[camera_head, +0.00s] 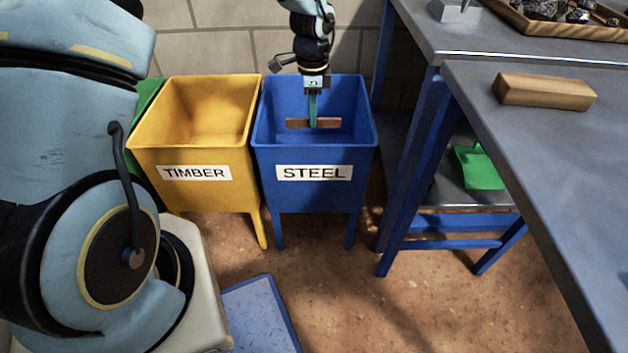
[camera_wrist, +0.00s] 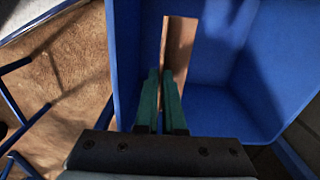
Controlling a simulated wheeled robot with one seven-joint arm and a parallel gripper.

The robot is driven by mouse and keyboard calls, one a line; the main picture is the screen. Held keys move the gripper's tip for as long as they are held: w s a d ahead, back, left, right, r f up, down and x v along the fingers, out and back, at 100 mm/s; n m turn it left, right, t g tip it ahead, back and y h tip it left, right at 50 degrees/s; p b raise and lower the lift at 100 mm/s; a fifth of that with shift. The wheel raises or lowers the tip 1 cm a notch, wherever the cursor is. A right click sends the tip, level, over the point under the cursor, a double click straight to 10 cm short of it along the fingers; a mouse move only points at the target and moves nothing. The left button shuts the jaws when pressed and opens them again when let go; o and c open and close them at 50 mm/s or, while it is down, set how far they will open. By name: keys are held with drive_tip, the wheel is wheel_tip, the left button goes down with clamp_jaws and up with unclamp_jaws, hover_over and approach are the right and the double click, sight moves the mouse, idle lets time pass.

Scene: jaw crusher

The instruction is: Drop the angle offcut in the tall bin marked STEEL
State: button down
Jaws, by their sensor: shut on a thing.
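The angle offcut (camera_head: 299,123) is a reddish-brown piece, held level across the mouth of the blue bin in the head view. It also shows in the wrist view (camera_wrist: 180,42), reaching forward from my fingertips. My gripper (camera_head: 313,121) points down over the bin with its green fingers shut on the offcut; the fingers also show in the wrist view (camera_wrist: 160,85). The tall blue bin marked STEEL (camera_head: 313,173) stands on legs against the wall. Its inside looks empty around the offcut. The offcut appears within the rim outline; its exact height against the rim is hard to tell.
A yellow bin marked TIMBER (camera_head: 195,172) stands close on the left of the blue bin. To the right are grey benches with blue legs, bearing a wooden block (camera_head: 545,91) and a tray of stones (camera_head: 560,30). A green dustpan-like thing (camera_head: 478,167) lies on a lower shelf.

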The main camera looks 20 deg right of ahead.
drive_tip(key=f+b, duration=0.3)
drive_tip(key=f, duration=0.9)
drive_tip(key=f+b, duration=0.3)
drive_tip(key=f, duration=0.9)
drive_tip(key=shift+s+d+f, duration=0.15)
drive_tip(key=shift+d+f, duration=0.05)
drive_tip(key=shift+f, duration=0.2)
drive_tip(key=shift+f, duration=0.1)
drive_tip(key=c, duration=1)
unclamp_jaws()
wheel_tip(320, 180, up, 12)
drive_tip(key=shift+r+p, duration=0.1)
drive_tip(key=shift+p, duration=1.05)
